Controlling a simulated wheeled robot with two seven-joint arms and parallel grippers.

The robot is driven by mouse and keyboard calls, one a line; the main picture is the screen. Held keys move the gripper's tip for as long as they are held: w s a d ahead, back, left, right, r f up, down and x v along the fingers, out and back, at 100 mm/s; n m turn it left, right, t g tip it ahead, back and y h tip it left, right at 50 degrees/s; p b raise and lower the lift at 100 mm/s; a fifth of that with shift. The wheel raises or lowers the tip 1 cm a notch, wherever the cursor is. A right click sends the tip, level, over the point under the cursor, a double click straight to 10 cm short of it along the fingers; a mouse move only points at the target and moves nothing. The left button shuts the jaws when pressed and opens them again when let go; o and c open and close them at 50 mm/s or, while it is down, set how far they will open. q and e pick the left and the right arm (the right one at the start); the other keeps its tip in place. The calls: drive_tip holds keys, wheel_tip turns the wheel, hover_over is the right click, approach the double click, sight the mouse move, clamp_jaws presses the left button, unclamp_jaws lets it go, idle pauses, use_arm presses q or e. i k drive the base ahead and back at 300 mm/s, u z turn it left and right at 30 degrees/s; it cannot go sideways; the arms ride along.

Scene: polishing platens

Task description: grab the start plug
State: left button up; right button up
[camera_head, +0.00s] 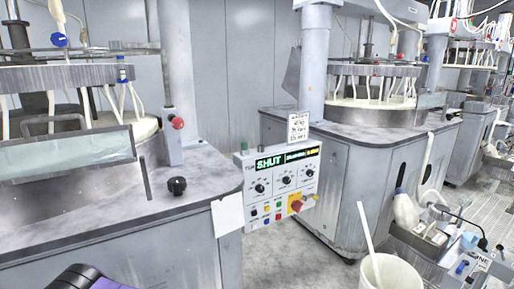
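I cannot tell for certain which thing is the start plug. A small black knob-like plug (177,186) stands upright on the grey top of the left machine (120,205), near its right edge. A control panel (283,188) hangs at that machine's right side, with a green "SHUT" display, black dials, small coloured buttons and a red knob on a yellow plate (297,203). A black and purple part, probably of my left arm, shows at the bottom left edge. No fingertips of either gripper are in view.
A red knob (178,123) sits by the left machine's post. A second machine (345,150) stands right of the panel, with floor between. A white bucket (390,273) with a stick is at the bottom right. Boxes and a bottle (405,210) crowd the right side.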

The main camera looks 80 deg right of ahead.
sight(243, 143)
drive_tip(key=z, duration=2.4)
